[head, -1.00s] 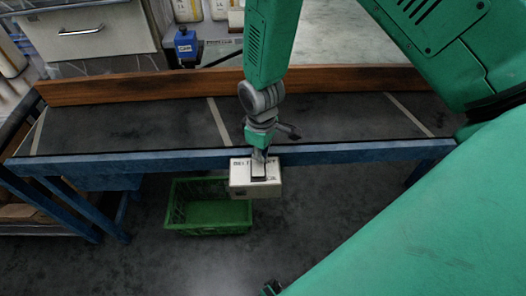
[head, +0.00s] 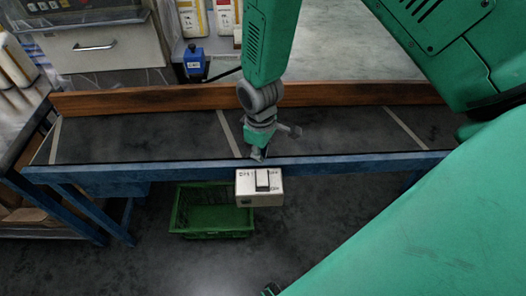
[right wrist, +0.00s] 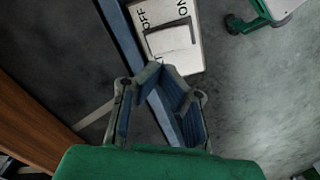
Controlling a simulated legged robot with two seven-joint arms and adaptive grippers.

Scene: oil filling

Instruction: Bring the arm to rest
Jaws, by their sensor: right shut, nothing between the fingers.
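My right gripper (head: 258,153) is shut and empty, over the front edge of the conveyor, just behind a white switch box (head: 259,188). The box is mounted at the conveyor's front rail and has a dark-edged rocker switch (head: 262,180) with lettering on both sides. In the right wrist view, the closed fingertips (right wrist: 162,72) point toward the box (right wrist: 191,64), with lettering OFF and ON beside the rocker. The fingers appear apart from the rocker.
The dark conveyor (head: 320,128) has a blue front rail (head: 345,163) and a brown back board (head: 150,100). A green crate (head: 212,222) sits on the floor below. A blue device (head: 194,62) and a drawer cabinet (head: 95,40) stand behind. The belt surface looks clear.

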